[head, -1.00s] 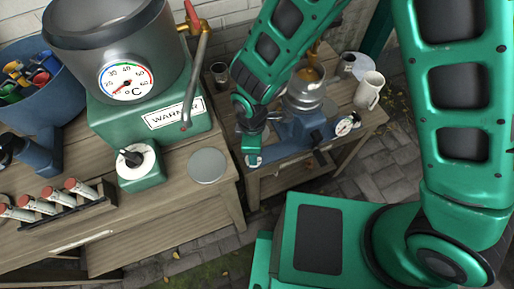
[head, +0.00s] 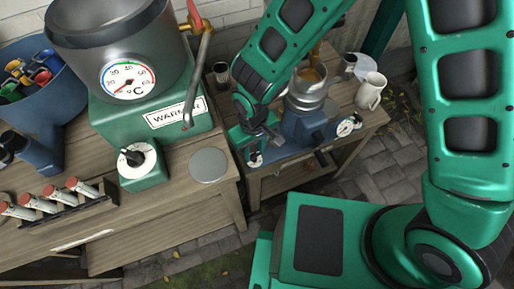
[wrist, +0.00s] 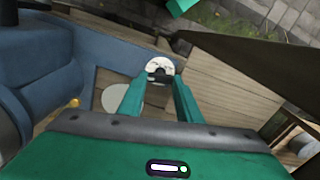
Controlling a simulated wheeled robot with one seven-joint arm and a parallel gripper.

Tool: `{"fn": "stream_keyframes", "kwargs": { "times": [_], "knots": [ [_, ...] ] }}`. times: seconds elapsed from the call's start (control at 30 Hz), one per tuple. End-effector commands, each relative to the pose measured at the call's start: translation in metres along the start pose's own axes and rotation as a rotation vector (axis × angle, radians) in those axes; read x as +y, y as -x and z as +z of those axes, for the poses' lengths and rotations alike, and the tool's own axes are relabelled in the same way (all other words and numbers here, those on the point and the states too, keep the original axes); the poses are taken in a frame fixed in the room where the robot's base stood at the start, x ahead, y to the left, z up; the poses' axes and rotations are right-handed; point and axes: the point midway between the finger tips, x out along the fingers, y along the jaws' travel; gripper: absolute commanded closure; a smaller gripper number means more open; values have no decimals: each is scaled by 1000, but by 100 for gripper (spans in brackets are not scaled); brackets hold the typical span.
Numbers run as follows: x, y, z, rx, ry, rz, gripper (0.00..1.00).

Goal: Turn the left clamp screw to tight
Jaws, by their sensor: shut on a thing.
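The left clamp screw (wrist: 160,66) shows in the wrist view as a white round dial with a dark knob at its near side. My gripper (wrist: 158,78) has its two green fingers on either side of this knob, shut on it. In the head view my gripper (head: 254,151) is at the left end of the blue clamp body (head: 302,128), and the white dial (head: 255,160) shows just below the fingers. The fingers hide part of the knob, and its pointer is too small to read. The right clamp dial (head: 347,127) is white and uncovered.
A metal vessel (head: 306,88) stands in the clamp. A white mug (head: 371,90) and a small dark cup (head: 221,75) stand on the bench. On the left are the green warmer (head: 120,125), its black knob (head: 134,157), a grey disc (head: 208,165) and a rack of tubes (head: 60,212).

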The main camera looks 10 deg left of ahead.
Motion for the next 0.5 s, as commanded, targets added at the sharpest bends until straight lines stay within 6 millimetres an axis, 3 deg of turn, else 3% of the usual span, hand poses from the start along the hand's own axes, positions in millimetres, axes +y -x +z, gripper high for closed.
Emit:
{"fn": "stream_keyframes", "kwargs": {
  "times": [0.5],
  "knots": [
    [6, 1, -4, 11, -220, 9, 91]
  ]
}}
